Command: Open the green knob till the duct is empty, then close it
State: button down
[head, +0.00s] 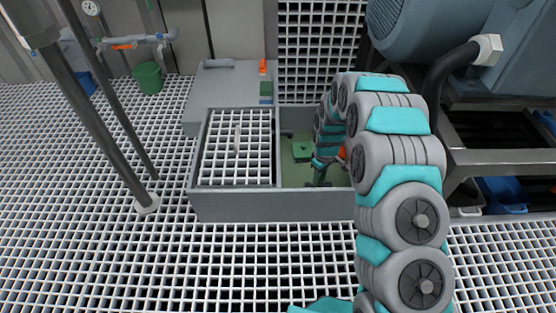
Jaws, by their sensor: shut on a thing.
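An open duct (240,206) with grey walls stands in the floor at mid-picture. Its right part is uncovered and shows a green bottom or liquid; I cannot tell which. A small green block-like piece (302,148) is inside, left of my arm; I cannot tell whether it is the green knob. My arm reaches down into this part. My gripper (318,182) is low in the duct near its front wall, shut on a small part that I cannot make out. An orange piece (342,154) shows partly behind my arm.
A white grating (220,160) covers the duct's left part, with a pale upright handle (237,140). A grey box (215,90) stands behind it. A large blue machine (430,35) on a dark frame is at the right. A dark post (110,150) stands left. Front grating floor is clear.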

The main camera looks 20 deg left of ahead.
jog(key=n, duration=0.9)
jog(key=n+b, duration=0.1)
jog(key=n, duration=0.2)
jog(key=shift+n, duration=0.4)
jog(key=n+b, duration=0.1)
jog(key=n, duration=0.2)
jog(key=shift+f+n, duration=0.1)
jog(key=shift+n, duration=1)
dwell(5.0)
